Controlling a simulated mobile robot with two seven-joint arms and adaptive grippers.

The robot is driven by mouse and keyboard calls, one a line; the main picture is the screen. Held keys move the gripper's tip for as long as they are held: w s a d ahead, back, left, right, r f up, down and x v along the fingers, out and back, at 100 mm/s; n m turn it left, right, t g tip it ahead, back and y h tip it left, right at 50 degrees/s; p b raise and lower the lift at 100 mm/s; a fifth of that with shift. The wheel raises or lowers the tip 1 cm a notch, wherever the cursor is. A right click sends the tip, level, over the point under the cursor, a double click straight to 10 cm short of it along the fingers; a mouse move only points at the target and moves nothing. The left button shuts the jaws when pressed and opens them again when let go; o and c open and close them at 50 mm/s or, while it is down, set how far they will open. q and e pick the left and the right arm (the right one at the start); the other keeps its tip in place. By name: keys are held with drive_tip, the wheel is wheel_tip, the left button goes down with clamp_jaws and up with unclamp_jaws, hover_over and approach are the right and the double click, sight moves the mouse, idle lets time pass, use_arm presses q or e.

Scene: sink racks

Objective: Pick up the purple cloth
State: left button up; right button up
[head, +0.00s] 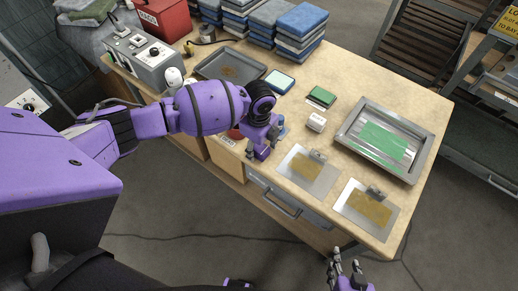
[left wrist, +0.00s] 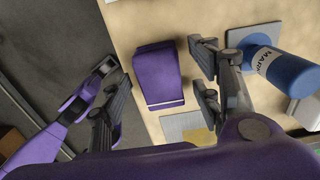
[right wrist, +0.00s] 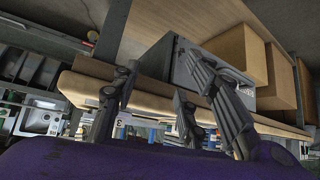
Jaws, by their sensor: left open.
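The purple cloth (left wrist: 157,75) lies folded as a small block on the wooden bench top, near the bench edge, in the left wrist view. My left gripper (left wrist: 156,75) is open, with its fingers on either side of the cloth in that view; I see no clear contact. In the head view my left gripper (head: 262,147) is over the near bench edge, and I cannot separate the cloth from the purple gripper parts there. My right gripper (head: 345,272) is open and empty in front of the bench. It also shows in the right wrist view (right wrist: 158,85).
Two metal plates with clips (head: 326,183) (head: 350,207) lie on the right part of the bench (head: 330,70). A metal tray (head: 423,148) holds a green sheet. Blue and grey stacks (head: 300,30) stand at the back.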

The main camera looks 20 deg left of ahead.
use_arm(q)
drive_tip(key=c, duration=1.1)
drive_tip(key=shift+w+r, duration=0.1)
drive_tip(key=shift+r, duration=0.55)
drive_tip(key=shift+c, duration=0.2)
drive_tip(key=s+d+r, duration=0.2)
drive_tip(key=d+r, duration=0.4)
drive_tip(key=s+d+r, duration=0.2)
drive_tip(key=d+r, duration=0.4)
drive_tip(key=d, duration=0.1)
drive_tip(key=shift+s+d, duration=0.2)
drive_tip(key=shift+s, duration=0.1)
